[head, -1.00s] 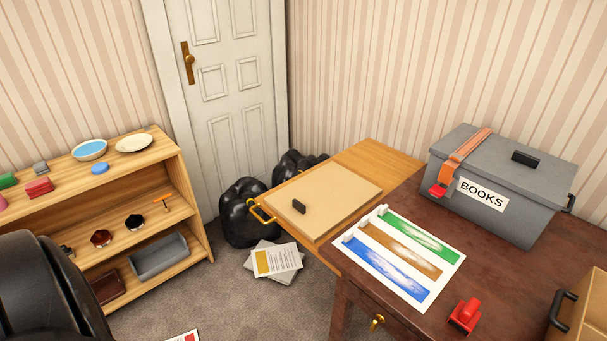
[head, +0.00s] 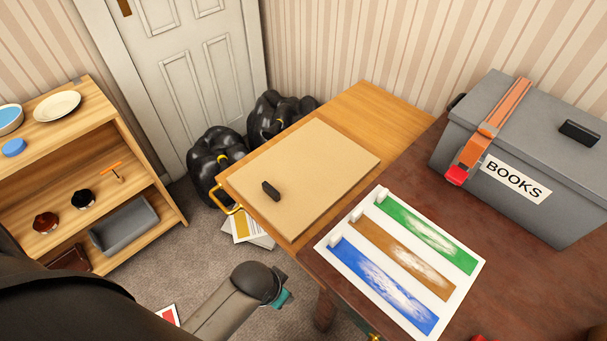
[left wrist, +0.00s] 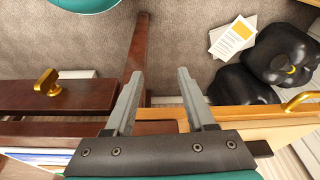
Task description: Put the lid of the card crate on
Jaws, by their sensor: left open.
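The lid, a flat tan card panel (head: 310,180) with a small black handle (head: 271,191), lies on the light wooden leaf beside the dark desk. In the left wrist view, the lid's dark handle (left wrist: 261,147) shows at lower right, partly behind the gripper body. My left gripper (left wrist: 160,72) is open and empty, its fingers near the front edges of the desk and leaf. In the head view only my left arm shows, low in the middle. The card crate is not in view now. My right gripper is not in view.
A grey BOOKS crate (head: 540,150) with an orange strap stands on the dark desk (head: 510,275). A sheet with three painted stripes (head: 405,262) lies beside the lid. Black bags (head: 215,160) and papers are on the floor. A wooden shelf (head: 140,150) stands at left.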

